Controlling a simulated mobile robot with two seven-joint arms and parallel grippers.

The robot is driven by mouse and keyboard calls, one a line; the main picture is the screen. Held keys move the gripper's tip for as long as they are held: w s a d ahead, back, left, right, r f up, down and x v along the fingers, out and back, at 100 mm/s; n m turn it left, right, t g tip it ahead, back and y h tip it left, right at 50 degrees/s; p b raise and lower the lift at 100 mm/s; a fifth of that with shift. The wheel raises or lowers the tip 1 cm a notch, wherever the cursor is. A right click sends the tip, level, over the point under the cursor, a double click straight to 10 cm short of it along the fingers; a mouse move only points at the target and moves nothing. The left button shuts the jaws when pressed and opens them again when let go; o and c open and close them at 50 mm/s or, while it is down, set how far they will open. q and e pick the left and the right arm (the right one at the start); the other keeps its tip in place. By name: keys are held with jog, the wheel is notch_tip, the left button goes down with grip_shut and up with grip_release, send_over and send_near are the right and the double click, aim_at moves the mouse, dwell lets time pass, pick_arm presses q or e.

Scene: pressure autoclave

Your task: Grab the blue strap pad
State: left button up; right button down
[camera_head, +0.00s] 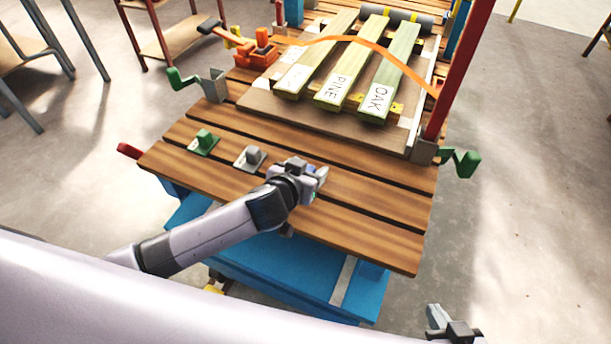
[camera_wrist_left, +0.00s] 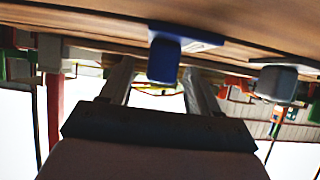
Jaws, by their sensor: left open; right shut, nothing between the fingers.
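My left gripper (camera_head: 316,178) is open and low over the bench's front slats. In the wrist view its two fingers reach toward the knob, one on each side, with gaps between. I cannot tell whether the knob is fully between the fingertips. In the head view my gripper hides most or all of the pad. My right gripper (camera_head: 440,317) is shut and empty at the bottom right, off the bench.
A grey pad (camera_head: 250,158) and a green pad (camera_head: 204,143) sit left of my left gripper on the bench (camera_head: 365,222). Labelled boards (camera_head: 346,75) lie behind under an orange strap (camera_head: 370,45). A red post (camera_head: 465,65) and green crank handle (camera_head: 462,162) stand right.

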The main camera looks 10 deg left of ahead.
pick_arm(q)
jog(key=shift+w+f, duration=0.15)
jog(key=shift+w, duration=0.15)
jog(key=c, duration=1)
jog(key=shift+c, duration=0.2)
